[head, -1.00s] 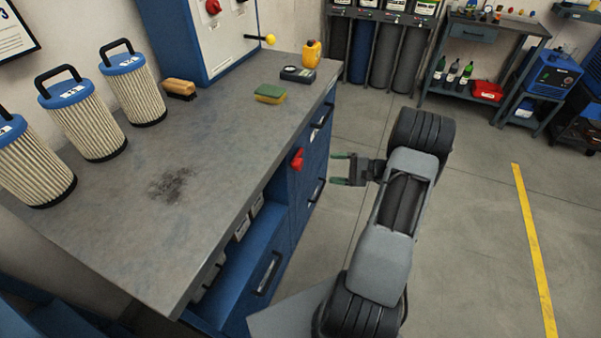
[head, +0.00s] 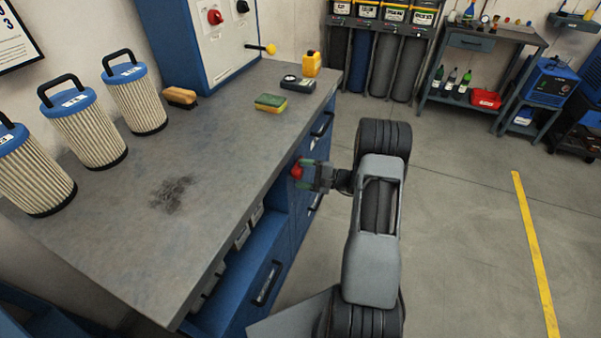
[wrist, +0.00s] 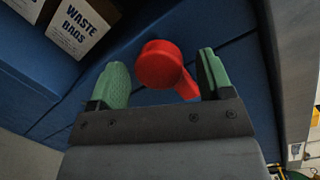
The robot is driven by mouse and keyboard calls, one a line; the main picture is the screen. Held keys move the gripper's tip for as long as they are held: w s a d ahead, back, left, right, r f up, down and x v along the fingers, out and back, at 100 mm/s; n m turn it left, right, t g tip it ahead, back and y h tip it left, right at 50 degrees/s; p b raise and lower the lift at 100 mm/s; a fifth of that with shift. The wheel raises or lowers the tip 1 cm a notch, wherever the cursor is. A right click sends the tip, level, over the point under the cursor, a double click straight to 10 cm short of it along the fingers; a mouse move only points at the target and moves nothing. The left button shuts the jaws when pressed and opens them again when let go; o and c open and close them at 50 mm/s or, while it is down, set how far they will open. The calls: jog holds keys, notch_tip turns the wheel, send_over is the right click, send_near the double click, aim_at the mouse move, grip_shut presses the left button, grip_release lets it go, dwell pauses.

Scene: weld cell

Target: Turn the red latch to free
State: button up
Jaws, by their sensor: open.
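The red latch (head: 297,171) is on the blue front of the workbench, just below the edge of the grey top. In the wrist view the red latch (wrist: 160,64) shows a round knob with a short arm slanting down to the right. My gripper (head: 304,172) is at the latch. In the wrist view my gripper (wrist: 165,77) is open, with one green-padded finger on each side of the latch. Gaps show between the knob and both pads. The right finger is close to the latch's arm; I cannot tell if they touch.
The grey bench top (head: 215,160) overhangs the blue front beside my gripper. An open blue drawer (head: 243,285) sticks out nearer me. Boxes marked "waste bags" (wrist: 80,25) stand in the bench opening. The floor to the right is clear.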

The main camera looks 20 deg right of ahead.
jog(key=shift+w+a, duration=0.4)
jog(key=shift+a, duration=0.1)
jog(key=c, duration=1.3)
jog(key=shift+o, duration=0.2)
